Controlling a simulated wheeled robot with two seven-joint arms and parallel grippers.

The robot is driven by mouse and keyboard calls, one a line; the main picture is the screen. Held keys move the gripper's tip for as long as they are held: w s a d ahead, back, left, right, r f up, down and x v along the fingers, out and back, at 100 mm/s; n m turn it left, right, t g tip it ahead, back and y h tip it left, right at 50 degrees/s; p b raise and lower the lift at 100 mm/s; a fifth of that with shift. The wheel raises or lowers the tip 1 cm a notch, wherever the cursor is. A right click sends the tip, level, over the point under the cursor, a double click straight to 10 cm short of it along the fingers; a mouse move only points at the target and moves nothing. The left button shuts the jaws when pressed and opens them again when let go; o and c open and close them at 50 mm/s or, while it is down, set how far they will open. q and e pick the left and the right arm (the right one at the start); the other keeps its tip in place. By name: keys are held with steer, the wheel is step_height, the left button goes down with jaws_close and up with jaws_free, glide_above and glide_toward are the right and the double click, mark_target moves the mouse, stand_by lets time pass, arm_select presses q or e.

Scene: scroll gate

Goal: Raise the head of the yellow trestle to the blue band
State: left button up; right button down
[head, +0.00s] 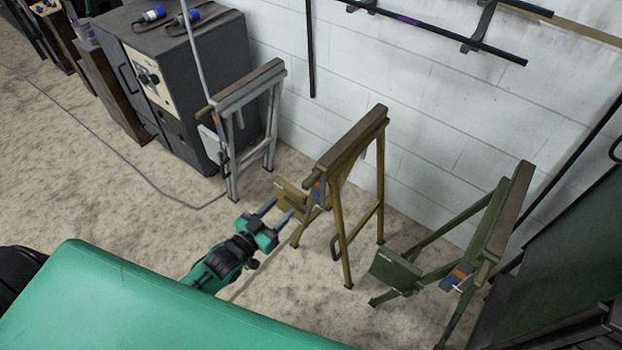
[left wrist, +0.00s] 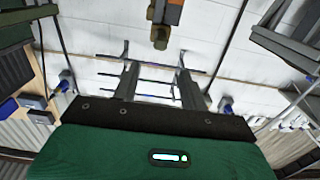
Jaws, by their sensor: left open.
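The yellow trestle (head: 367,135) stands against the wall between a grey and a green trestle. Its head is a long beam on top, with a small blue mark and a reddish mark at its near end post (head: 314,180). A yellow plate (head: 291,193) sticks out low on its near left side. My left gripper (head: 284,209) is open, its two fingers pointing at this plate and the near post; I cannot tell whether they touch. In the left wrist view the open fingers (left wrist: 158,82) have nothing between them, and a brownish beam end (left wrist: 164,22) shows beyond.
A grey trestle (head: 247,90) stands left, beside a dark grey cabinet (head: 175,90). A green trestle (head: 490,235) stands right, near a dark green cabinet (head: 575,255). Black rails (head: 435,35) run along the white wall. A cable (head: 110,155) crosses the floor.

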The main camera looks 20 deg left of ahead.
mark_target(304, 186)
arm_select(q)
steer(key=p+x, duration=0.1)
steer(key=x, duration=1.1)
steer(key=shift+w+r+p, duration=0.1)
steer(key=shift+p, duration=0.25)
steer(key=shift+w+d, duration=0.25)
steer(key=shift+w, duration=0.5)
arm_select(e)
steer(key=s, duration=0.2)
steer(key=shift+s+r, duration=0.3)
steer(key=shift+r, duration=0.05)
steer(key=shift+d, duration=0.1)
arm_select(q)
jaws_close()
arm_select(e)
steer(key=shift+w, duration=0.15)
